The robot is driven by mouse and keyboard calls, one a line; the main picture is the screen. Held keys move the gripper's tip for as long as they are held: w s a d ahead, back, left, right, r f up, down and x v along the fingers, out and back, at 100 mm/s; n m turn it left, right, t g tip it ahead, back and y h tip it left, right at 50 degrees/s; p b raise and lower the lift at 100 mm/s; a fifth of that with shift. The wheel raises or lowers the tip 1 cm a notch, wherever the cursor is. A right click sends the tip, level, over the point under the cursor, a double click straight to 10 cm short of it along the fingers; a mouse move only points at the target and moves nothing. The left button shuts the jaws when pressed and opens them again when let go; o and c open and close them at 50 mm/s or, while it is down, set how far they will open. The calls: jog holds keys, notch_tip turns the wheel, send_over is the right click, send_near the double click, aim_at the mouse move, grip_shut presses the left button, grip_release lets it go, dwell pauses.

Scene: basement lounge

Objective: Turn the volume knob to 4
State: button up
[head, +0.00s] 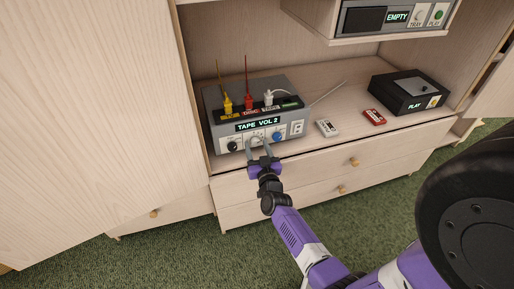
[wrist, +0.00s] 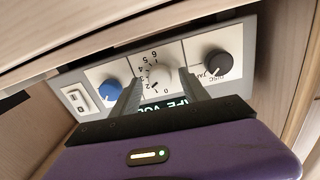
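The amplifier (head: 246,112) is a grey box on the cabinet shelf, its display reading "TAPE VOL 2". The white volume knob (wrist: 161,77) sits mid-panel inside a ring of numbers, upside down in the wrist view; its dark mark points toward the low numbers. In the head view my gripper (head: 262,145) partly hides the knob. My gripper (wrist: 159,82) is open, its two grey fingers on either side of the knob, with visible gaps; I cannot tell how deep they reach.
A black knob (wrist: 217,63) and a blue knob (wrist: 109,90) flank the volume knob closely. Yellow, red and white plugs stand on top of the amplifier. Two cassettes (head: 327,128) and a black player (head: 409,93) lie to the right. Drawers (head: 310,178) are below.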

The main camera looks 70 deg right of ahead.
grip_shut()
jog(key=shift+m, duration=0.4)
jog(key=m, duration=0.4)
jog(key=shift+m, duration=0.3)
jog(key=m+b, duration=0.1)
jog(key=m, duration=0.4)
jog(key=shift+s+m+y, duration=0.1)
jog(key=shift+m+y, duration=0.2)
jog(key=shift+m, duration=0.1)
jog(key=shift+o, duration=0.8)
grip_release()
